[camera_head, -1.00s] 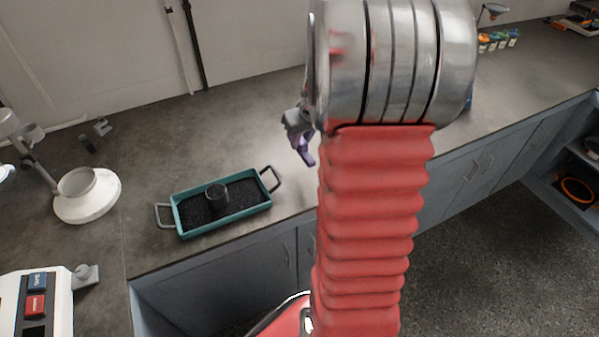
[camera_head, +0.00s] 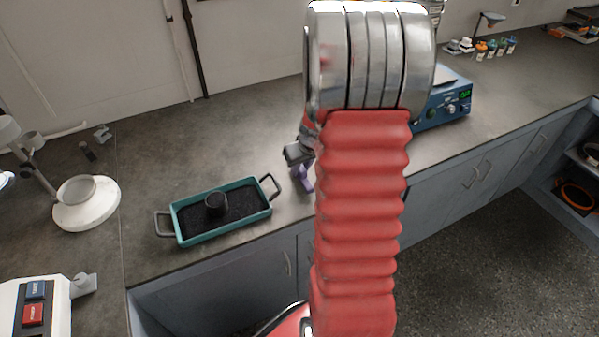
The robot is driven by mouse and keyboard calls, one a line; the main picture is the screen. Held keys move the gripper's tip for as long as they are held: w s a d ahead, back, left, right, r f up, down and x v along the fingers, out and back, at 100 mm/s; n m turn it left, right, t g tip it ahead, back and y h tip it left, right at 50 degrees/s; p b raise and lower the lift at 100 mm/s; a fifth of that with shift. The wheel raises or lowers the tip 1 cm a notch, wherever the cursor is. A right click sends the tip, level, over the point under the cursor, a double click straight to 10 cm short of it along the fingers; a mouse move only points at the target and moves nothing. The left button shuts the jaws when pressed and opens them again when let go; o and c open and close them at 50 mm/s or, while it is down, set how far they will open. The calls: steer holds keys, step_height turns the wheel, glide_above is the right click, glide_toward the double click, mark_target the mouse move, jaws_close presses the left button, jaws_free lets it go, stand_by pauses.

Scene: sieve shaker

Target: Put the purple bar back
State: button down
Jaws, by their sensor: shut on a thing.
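The purple bar (camera_head: 302,179) shows as a small bent purple piece just left of my red arm, over the front part of the counter. My gripper (camera_head: 299,156) is shut on it, holding it from above. My arm hides much of the gripper and part of the bar. I cannot tell whether the bar touches the counter. It is right of the teal tray (camera_head: 246,215), apart from the tray's right handle.
The tray holds dark granules and a dark cylinder (camera_head: 216,205). A white round-based stand (camera_head: 88,212) is at left, and a red-and-blue-button device (camera_head: 36,300) at front left. A blue instrument (camera_head: 445,106) stands behind my arm. Counter behind the tray is clear.

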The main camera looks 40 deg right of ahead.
steer(key=shift+f, duration=0.9)
steer(key=shift+f, duration=0.1)
steer(key=c, duration=1.6)
jaws_free()
steer(key=shift+o, duration=0.2)
steer(key=v, duration=1.2)
steer(key=shift+a, duration=0.1)
